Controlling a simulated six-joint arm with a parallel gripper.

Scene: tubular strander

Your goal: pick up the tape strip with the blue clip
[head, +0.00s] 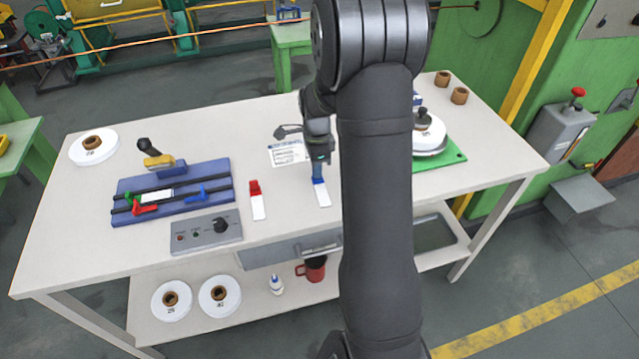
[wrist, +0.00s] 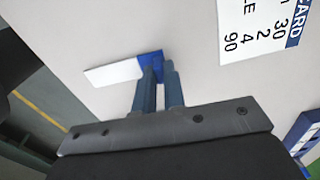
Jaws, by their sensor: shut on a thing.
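The tape strip with the blue clip (head: 321,193) is at the front middle of the table, a white strip with a blue clip at its far end. In the wrist view the white strip (wrist: 114,73) points left from the blue clip. My gripper (head: 318,180) points down at the clip, and its blue fingers (wrist: 159,72) are closed on it. I cannot tell whether the strip is clear of the table. A second white strip with a red clip (head: 256,201) lies to the left, apart from my gripper.
A blue fixture (head: 174,191) with red, green and blue clamps and a grey control box (head: 207,233) stand to the left. A printed card (head: 287,153) lies behind my gripper. A green plate (head: 452,156) with a reel is at the right. The table (head: 85,222) is bare at front left.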

